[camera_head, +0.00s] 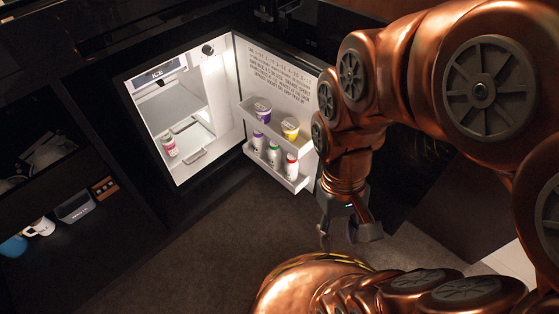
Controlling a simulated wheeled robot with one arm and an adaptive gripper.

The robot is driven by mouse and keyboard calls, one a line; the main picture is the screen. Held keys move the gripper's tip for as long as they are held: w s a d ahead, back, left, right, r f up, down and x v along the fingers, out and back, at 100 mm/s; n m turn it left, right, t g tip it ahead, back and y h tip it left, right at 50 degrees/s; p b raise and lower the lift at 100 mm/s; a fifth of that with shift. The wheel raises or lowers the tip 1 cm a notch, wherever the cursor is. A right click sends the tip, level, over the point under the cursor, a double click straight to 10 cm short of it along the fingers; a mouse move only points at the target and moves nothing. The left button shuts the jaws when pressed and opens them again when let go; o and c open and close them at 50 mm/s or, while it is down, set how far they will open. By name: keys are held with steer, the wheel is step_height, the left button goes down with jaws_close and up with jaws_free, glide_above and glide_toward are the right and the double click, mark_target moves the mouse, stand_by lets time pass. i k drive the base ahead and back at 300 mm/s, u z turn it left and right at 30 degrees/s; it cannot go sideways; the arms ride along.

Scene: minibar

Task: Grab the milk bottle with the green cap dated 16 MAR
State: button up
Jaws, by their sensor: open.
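The minibar door stands open. Its lower shelf (272,174) holds a row of white bottles: one with a purple cap (258,142), one with a green cap (274,156) in the middle, and one with a red cap (291,166). All three look upright. Any date on the green-capped bottle is too small to read. My gripper (340,238) hangs to the right of and below the door shelves, in front of the fridge. It is open, empty and clear of the bottles.
The upper door shelf holds a purple cup (262,110) and a yellow cup (290,128). A pink-labelled jar (169,145) stands inside the fridge (190,100). A dark open cabinet on the left holds a white mug (40,227). The floor (220,250) before the fridge is clear.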

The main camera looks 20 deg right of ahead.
mark_target(274, 151)
steer(key=k, duration=1.05)
steer(key=u, duration=1.45)
steer(key=i, duration=0.5)
steer(key=u, duration=0.05)
